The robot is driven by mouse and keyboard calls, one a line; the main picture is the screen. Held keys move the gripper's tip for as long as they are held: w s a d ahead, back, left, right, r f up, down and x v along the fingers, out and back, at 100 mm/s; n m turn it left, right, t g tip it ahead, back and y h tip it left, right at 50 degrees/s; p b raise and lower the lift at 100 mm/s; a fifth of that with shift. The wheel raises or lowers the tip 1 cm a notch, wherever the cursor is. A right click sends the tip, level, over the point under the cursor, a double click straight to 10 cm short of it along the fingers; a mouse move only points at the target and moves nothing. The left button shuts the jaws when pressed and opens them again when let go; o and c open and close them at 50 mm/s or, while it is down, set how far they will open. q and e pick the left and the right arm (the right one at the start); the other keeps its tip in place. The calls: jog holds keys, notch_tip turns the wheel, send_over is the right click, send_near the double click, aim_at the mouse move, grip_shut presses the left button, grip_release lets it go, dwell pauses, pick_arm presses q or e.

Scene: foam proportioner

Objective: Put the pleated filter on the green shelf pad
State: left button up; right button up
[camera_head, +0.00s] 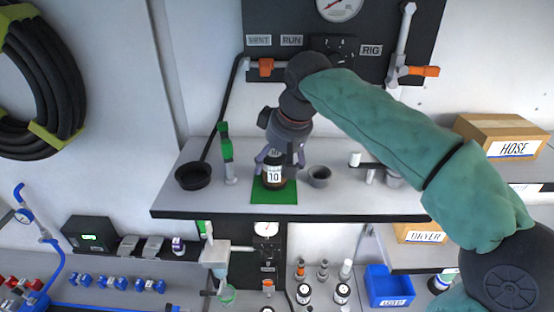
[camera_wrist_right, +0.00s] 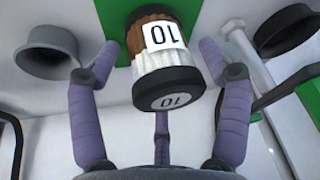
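The pleated filter (camera_head: 274,172) has black end caps, brown and white pleats and a white label marked 10. It stands upright on the green shelf pad (camera_head: 273,196) on the grey shelf. My right gripper (camera_head: 280,156) is just above it, pointing down. In the right wrist view the filter (camera_wrist_right: 165,65) shows between the spread purple fingers of the right gripper (camera_wrist_right: 158,55), with visible gaps on both sides. The green pad (camera_wrist_right: 118,22) shows behind it. My left gripper is not in view.
On the shelf (camera_head: 330,205), a black bowl (camera_head: 193,177) and a green-handled fitting (camera_head: 227,155) stand left of the pad. A grey cup (camera_head: 319,177) stands close on its right. Bottles and a blue bin (camera_head: 389,287) are below. A cardboard box (camera_head: 500,135) is at right.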

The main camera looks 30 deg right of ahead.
jog(key=shift+r, duration=0.15)
jog(key=v, duration=1.2)
dwell(0.6)
